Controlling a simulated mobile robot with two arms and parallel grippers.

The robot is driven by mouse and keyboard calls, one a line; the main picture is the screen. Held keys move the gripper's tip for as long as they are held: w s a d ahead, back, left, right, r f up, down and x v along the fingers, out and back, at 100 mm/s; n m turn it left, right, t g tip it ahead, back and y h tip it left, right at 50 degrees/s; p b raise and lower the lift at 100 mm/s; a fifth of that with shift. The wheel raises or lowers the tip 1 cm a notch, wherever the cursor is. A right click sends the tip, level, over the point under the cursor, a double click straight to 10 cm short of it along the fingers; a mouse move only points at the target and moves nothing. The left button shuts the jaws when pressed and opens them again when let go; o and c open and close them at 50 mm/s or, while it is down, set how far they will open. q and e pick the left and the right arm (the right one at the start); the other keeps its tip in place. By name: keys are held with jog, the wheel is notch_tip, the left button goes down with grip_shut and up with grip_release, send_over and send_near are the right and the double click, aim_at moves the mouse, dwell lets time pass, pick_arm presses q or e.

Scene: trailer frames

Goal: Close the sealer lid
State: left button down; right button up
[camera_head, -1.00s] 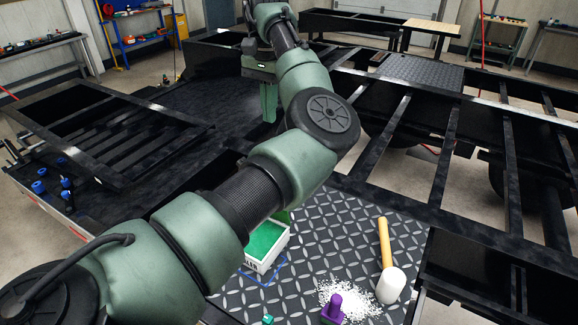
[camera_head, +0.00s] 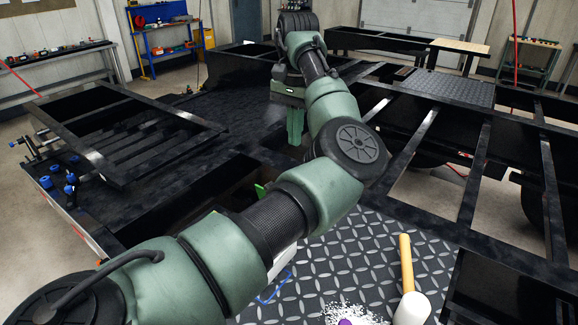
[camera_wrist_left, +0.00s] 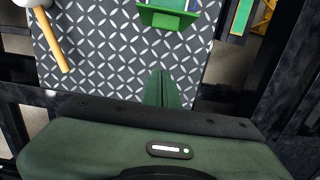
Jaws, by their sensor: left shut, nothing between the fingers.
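The sealer box (camera_head: 284,262) is white and stands on the tread plate. My left arm hides most of it in the head view. In the left wrist view its green lid (camera_wrist_left: 168,18) shows at the top edge, tilted open on the side facing my gripper. My left gripper (camera_head: 295,125) points down beyond the box in the head view, apart from it. Its green fingers (camera_wrist_left: 163,88) are shut and empty in the left wrist view, a short way from the lid. My right gripper is not in view.
A mallet (camera_head: 406,268) lies on the tread plate (camera_head: 350,240), right of the box. White granules (camera_head: 345,312) and a purple item (camera_head: 346,322) are at the bottom edge. Black trailer beams (camera_head: 425,130) surround the plate. Blue-capped parts (camera_head: 70,180) stand at left.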

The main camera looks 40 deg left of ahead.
pick_arm(q)
jog(key=s+f+p, duration=0.3)
jog(key=s+f, duration=0.1)
jog(key=f, duration=0.6)
jog(key=shift+d, duration=0.25)
jog(key=shift+f, duration=0.1)
